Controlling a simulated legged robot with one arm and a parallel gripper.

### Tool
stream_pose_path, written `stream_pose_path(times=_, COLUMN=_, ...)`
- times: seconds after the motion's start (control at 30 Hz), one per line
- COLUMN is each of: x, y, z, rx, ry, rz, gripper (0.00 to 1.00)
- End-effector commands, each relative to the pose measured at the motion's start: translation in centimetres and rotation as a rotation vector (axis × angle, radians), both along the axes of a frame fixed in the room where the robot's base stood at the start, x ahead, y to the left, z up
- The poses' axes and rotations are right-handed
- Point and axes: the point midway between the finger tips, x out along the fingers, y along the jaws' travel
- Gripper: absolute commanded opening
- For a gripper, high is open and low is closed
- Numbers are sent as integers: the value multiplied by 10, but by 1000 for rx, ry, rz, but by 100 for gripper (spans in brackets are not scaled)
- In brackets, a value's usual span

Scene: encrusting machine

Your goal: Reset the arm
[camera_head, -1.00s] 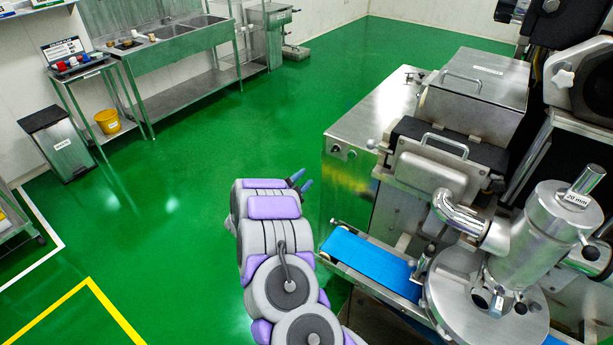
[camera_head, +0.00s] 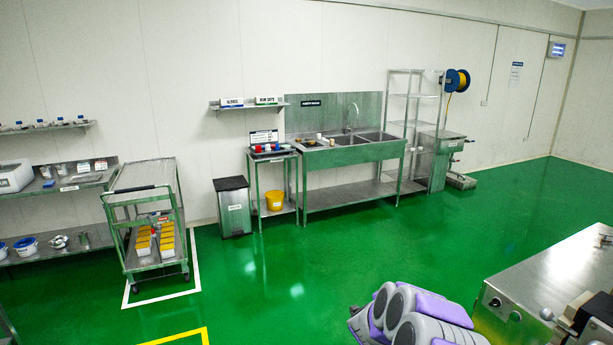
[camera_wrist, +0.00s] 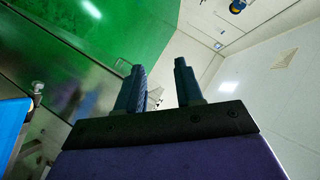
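My arm (camera_head: 415,318) shows at the bottom right of the head view, folded low beside the machine, its grey and purple links bunched together. My gripper's fingers cannot be made out clearly in the head view. In the wrist view my gripper (camera_wrist: 161,88) shows two dark blue fingers standing apart with a gap between them. Nothing is held between them. The steel encrusting machine (camera_head: 545,285) stands to the right of my arm, with only its near corner in the head view. Its blue belt (camera_wrist: 10,130) shows at the left edge of the wrist view.
A wheeled cart (camera_head: 150,215) with yellow items stands at the left. A bin (camera_head: 233,208), a small stand with a yellow bucket (camera_head: 275,200) and a steel sink table (camera_head: 355,155) line the back wall. The green floor (camera_head: 300,270) between is clear.

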Motion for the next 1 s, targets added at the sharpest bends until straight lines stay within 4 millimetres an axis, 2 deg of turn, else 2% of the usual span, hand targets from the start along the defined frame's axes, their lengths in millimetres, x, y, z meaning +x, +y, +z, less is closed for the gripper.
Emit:
stream_pose_path(times=0.03, x=3, y=21, z=13, rx=30, ry=15, rz=78, gripper=36)
stream_pose_path(times=0.13, x=2, y=64, z=33, rx=73, ry=63, rz=240, gripper=36)
stream_pose_path(times=0.27, x=-15, y=117, z=57, rx=104, ry=138, rz=448, gripper=36)
stream_pose_path(times=0.37, x=-39, y=153, z=74, rx=109, ry=204, rz=602, gripper=36)
stream_pose_path(times=0.5, x=-85, y=193, z=93, rx=90, ry=310, rz=806, gripper=36)
stream_pose_path(times=0.6, x=-126, y=213, z=101, rx=62, ry=400, rz=939, gripper=36)
stream_pose_path(times=0.73, x=-186, y=227, z=107, rx=17, ry=529, rz=1091, gripper=36)
stream_pose_path(times=0.87, x=-254, y=228, z=106, rx=-33, ry=684, rz=1218, gripper=36)
stream_pose_path(times=1.0, x=-327, y=215, z=103, rx=-86, ry=860, rz=1318, gripper=36)
